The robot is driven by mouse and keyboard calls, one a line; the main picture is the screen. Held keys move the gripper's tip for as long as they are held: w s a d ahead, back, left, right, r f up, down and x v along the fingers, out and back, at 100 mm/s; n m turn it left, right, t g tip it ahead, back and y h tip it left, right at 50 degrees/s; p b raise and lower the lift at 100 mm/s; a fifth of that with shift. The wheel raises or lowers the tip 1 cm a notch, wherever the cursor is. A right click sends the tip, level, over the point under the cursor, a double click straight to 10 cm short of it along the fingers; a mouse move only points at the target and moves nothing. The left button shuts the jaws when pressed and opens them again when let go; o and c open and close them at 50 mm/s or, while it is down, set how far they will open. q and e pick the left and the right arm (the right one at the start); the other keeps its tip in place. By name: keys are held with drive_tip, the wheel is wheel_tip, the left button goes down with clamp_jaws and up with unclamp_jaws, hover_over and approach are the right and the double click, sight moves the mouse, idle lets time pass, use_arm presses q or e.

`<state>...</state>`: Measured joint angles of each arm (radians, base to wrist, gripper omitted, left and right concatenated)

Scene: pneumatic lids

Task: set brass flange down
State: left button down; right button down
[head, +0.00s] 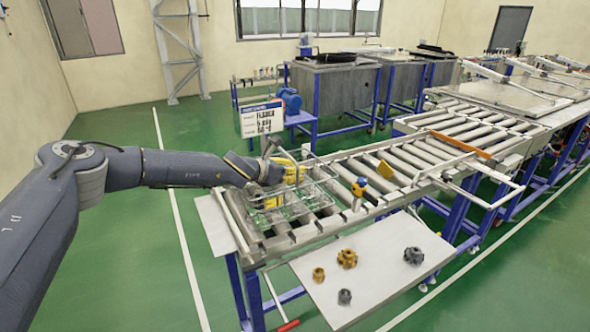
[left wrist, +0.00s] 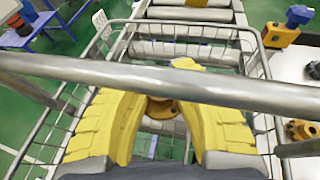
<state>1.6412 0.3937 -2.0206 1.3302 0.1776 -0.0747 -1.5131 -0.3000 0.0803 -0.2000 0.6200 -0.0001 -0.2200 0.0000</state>
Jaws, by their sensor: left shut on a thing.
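My left gripper (head: 291,172) is at the wire basket (head: 327,203) on the near end of the roller conveyor. In the left wrist view, my left gripper's yellow fingers (left wrist: 160,105) are shut on a brass flange (left wrist: 160,108), mostly hidden between them. The fingers point down into the basket, beneath a grey bar that crosses the view. I cannot tell whether the flange touches the basket floor. In the head view the held flange cannot be made out. My right gripper is in neither view.
A white side table (head: 375,284) carries two brass-coloured fittings (head: 347,258) and two grey ones (head: 413,255). A yellow-and-blue device (head: 358,187) stands on the conveyor's near rail. A sign (head: 262,119) stands behind the basket.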

use_arm(q)
drive_tip(key=shift+f, duration=0.15)
drive_tip(key=c, duration=1.1)
unclamp_jaws()
drive_tip(key=shift+c, duration=0.2)
drive_tip(key=shift+r, duration=0.55)
drive_tip(key=v, duration=1.2)
drive_tip(key=shift+s, duration=0.1)
